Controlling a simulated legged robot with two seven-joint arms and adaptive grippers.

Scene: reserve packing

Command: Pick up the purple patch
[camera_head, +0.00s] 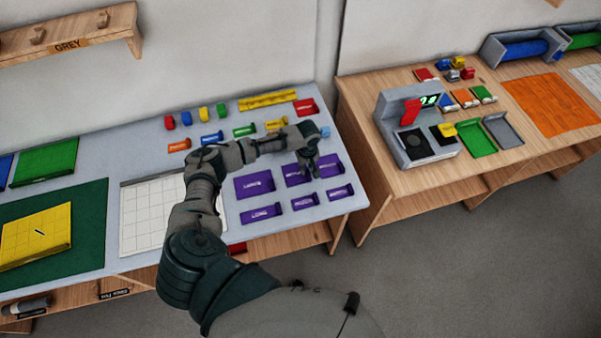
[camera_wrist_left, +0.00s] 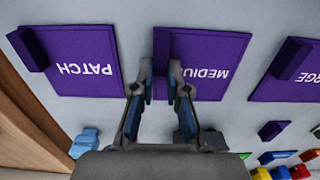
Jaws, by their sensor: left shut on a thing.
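The purple PATCH piece (camera_wrist_left: 88,72) lies flat on the table, with a raised purple grip block at one corner; it is also in the head view (camera_head: 331,166). Beside it lies the purple MEDIUM piece (camera_wrist_left: 222,62), partly behind my gripper in the head view (camera_head: 293,180). My left gripper (camera_wrist_left: 159,68) is over the MEDIUM piece, its fingers on either side of that piece's grip block, and shut on it. In the head view my left gripper (camera_head: 310,170) points down between MEDIUM and PATCH. My right gripper is not in view.
The purple LARGE piece (camera_head: 254,187) lies left of MEDIUM. Smaller purple pieces (camera_head: 262,213) line the front edge. Several coloured pieces (camera_head: 244,130) stand behind my arm. A white gridded sheet (camera_head: 140,222) lies left. A gap separates the wooden table (camera_head: 400,205) at right.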

